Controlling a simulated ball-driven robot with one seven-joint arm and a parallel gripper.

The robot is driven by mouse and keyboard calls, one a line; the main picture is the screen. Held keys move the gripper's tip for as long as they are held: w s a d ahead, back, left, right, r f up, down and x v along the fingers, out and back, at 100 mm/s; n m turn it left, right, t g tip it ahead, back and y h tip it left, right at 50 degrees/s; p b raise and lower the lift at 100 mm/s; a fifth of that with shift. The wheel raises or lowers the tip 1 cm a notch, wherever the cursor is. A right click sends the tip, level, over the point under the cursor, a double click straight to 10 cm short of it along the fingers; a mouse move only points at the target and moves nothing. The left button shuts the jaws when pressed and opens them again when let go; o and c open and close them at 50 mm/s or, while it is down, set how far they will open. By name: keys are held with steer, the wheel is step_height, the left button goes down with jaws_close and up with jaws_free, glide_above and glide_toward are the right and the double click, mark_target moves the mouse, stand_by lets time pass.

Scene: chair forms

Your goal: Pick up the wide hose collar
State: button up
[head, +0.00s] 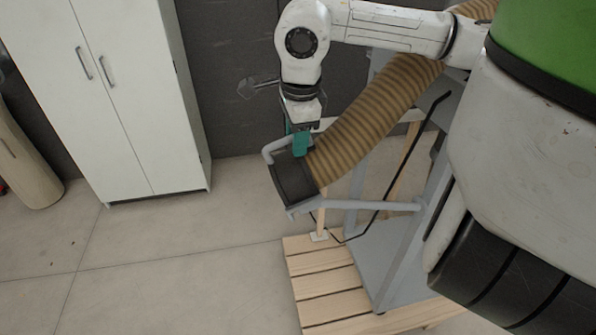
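The wide hose collar appears to be the dark grey rectangular mouth (294,179) at the lower end of a tan ribbed hose (375,108). It is tilted, with a light grey bent bar along its left and lower sides. My gripper (300,145) comes down from above, its teal fingertips at the collar's upper edge. The fingers overlap the edge in the picture. I cannot tell whether they touch it or grip it, since the lower finger ends and the far side of the collar are hidden.
A grey metal stand (385,262) carries the hose and rests on a slatted wooden pallet (325,290). A black cable (395,178) hangs by the stand. A white cabinet (125,110) stands at the left. The floor between the cabinet and pallet is clear.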

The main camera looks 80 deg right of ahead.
jaws_close()
steer(key=shift+r, duration=0.1)
stand_by(1.1)
